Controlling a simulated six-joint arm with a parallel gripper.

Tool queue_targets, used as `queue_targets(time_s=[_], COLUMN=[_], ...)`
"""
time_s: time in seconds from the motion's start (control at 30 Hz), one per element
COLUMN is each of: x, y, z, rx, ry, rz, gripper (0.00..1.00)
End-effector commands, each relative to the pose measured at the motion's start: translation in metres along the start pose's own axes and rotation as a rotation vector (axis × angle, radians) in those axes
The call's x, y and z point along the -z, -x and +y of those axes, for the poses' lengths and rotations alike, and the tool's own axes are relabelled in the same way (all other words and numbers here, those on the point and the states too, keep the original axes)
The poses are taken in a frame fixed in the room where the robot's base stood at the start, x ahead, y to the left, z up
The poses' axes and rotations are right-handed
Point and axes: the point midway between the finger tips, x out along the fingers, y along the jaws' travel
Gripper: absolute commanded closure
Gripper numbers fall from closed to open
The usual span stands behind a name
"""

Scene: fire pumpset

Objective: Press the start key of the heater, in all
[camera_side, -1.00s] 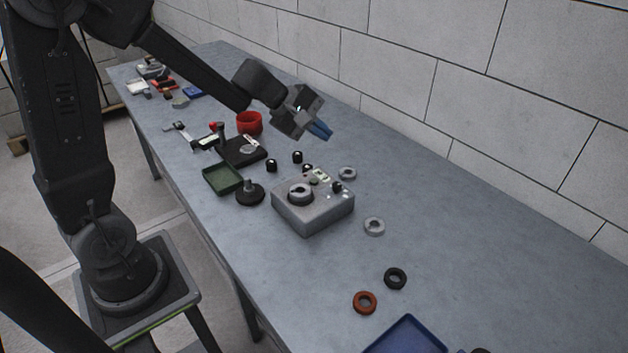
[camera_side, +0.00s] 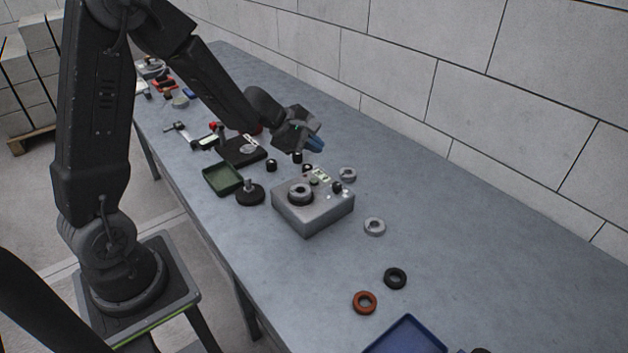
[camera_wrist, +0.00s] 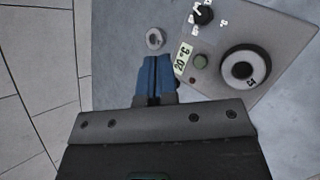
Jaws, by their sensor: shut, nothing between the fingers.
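The heater (camera_side: 313,214) is a grey box on the bench, with a dark ring (camera_side: 300,193) on its top, a small display and a black knob (camera_side: 337,187). In the wrist view the heater (camera_wrist: 285,40) fills the upper right. It shows the ring (camera_wrist: 245,68), a display reading about 20 (camera_wrist: 183,58), a round grey-green key (camera_wrist: 200,61) beside the display, and a knob (camera_wrist: 203,15). My gripper (camera_side: 318,148) is shut and empty, with blue fingers. In the wrist view its fingertips (camera_wrist: 156,60) are beside the display, left of the key. In the side view it is above and behind the heater.
A grey ring (camera_side: 347,174) lies behind the heater and another (camera_side: 374,227) to its right. Small black parts (camera_side: 271,165) and a green tray (camera_side: 222,178) lie to the left. A black ring (camera_side: 395,278), an orange ring (camera_side: 364,302) and a blue tray (camera_side: 405,338) are nearer the front.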

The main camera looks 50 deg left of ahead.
Motion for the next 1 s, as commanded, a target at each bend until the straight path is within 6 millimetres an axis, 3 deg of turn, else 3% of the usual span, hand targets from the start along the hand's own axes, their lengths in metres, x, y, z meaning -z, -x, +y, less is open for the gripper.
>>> queue_targets(time_s=[0.5,1.0], x=[0.032,0.036], y=[-0.044,-0.049], z=[-0.033,-0.036], rx=[0.002,0.0], ry=[0.0,-0.001], rz=[0.001,0.002], gripper=[1.0,1.0])
